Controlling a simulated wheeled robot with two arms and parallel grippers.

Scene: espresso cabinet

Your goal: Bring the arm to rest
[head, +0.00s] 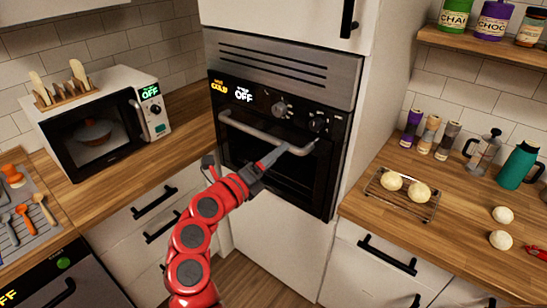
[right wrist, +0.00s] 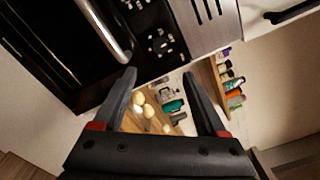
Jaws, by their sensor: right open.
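My right arm, red with black joints, rises from the bottom middle of the head view. Its gripper (head: 287,149) points up and right, in front of the built-in oven (head: 270,190) and overlapping its handle (head: 240,131) in the picture. In the right wrist view the two dark fingers (right wrist: 159,73) stand apart with nothing between them at close range. The oven handle (right wrist: 105,30) shows at upper left there, beyond the fingers; I see no grip on it. My left gripper is in neither view.
The oven door looks shut. A microwave (head: 100,125) stands on the left counter. The right counter has a wire rack (head: 402,207) with two pale balls, a teal pot (head: 517,167) and several shakers. A wall shelf (head: 480,45) holds jars above. Open floor shows below the oven.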

